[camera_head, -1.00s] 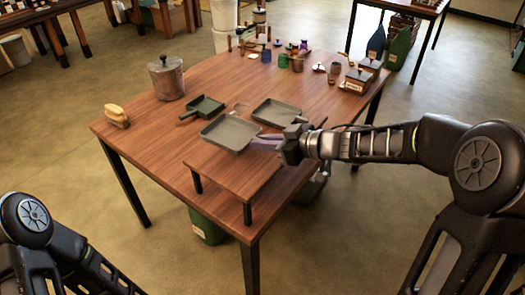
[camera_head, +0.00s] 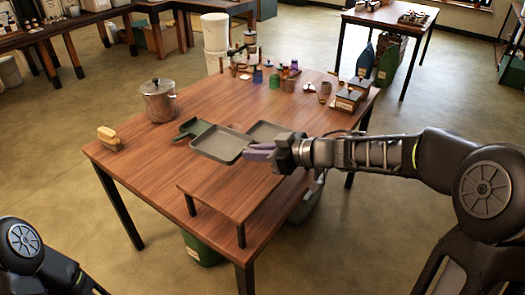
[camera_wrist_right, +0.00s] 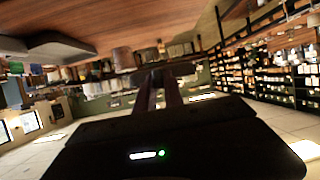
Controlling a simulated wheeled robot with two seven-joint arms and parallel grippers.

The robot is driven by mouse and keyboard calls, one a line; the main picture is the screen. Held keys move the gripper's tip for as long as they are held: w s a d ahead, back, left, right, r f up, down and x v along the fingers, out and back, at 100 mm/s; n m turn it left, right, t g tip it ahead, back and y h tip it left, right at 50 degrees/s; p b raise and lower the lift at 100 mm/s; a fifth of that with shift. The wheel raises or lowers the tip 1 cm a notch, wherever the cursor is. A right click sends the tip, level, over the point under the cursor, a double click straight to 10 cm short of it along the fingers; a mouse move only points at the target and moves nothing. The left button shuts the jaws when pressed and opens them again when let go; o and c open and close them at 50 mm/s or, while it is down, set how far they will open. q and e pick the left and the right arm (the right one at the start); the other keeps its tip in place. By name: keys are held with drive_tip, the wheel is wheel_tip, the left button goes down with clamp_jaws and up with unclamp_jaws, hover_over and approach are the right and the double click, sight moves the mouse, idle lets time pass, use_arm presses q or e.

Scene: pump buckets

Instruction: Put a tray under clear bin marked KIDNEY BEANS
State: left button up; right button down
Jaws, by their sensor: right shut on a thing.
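My right gripper (camera_head: 250,152) is shut on the near edge of a grey tray (camera_head: 217,144). It holds the tray about level above the low wooden riser on the table. A second grey tray (camera_head: 266,130) lies behind it, partly hidden by the held tray and my gripper. In the right wrist view the fingers (camera_wrist_right: 160,90) show dark and close together, and the grip itself is not clear. No clear bin with a readable KIDNEY BEANS label can be made out. My left gripper is out of view; only part of its arm shows at lower left.
A green scoop-like pan (camera_head: 194,129) lies just behind the held tray. A lidded metal pot (camera_head: 158,100) and a yellowish brush (camera_head: 109,138) stand at left. Small cups and boxes (camera_head: 348,99) crowd the table's far side. The wooden riser (camera_head: 225,188) is bare in front.

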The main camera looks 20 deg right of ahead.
wheel_tip(320, 180, up, 4)
drive_tip(key=r+m+t+h, duration=0.1)
drive_tip(key=m, duration=0.1)
hover_over(211, 155)
drive_tip(key=d, duration=0.2)
drive_tip(key=shift+s+f, duration=0.25)
drive_tip(key=shift+w+a+m+t+h, duration=0.3)
drive_tip(key=shift+a+t+h, duration=0.15)
drive_tip(key=shift+h, duration=0.25)
drive_tip(key=shift+a+f+m+t+h, duration=0.3)
drive_tip(key=shift+a+m+h, duration=0.1)
drive_tip(key=shift+h, duration=0.1)
drive_tip(key=shift+a+f+m+t+h, duration=0.1)
drive_tip(key=shift+f+m+t+h, duration=0.15)
drive_tip(key=shift+f+m+h, duration=0.45)
drive_tip(key=s+f+m+h, duration=0.1)
drive_tip(key=f, duration=0.2)
drive_tip(key=s+d+f+m+h, duration=0.1)
drive_tip(key=s+f+h, duration=0.1)
drive_tip(key=f, duration=0.1)
drive_tip(key=s+f+m+h, duration=0.1)
drive_tip(key=s+f, duration=0.1)
drive_tip(key=f, duration=0.2)
drive_tip(key=shift+d+m+t, duration=0.4)
drive_tip(key=shift+s+d+f+h, duration=0.15)
drive_tip(key=shift+s+f+h, duration=0.05)
drive_tip(key=shift+f+h, duration=0.1)
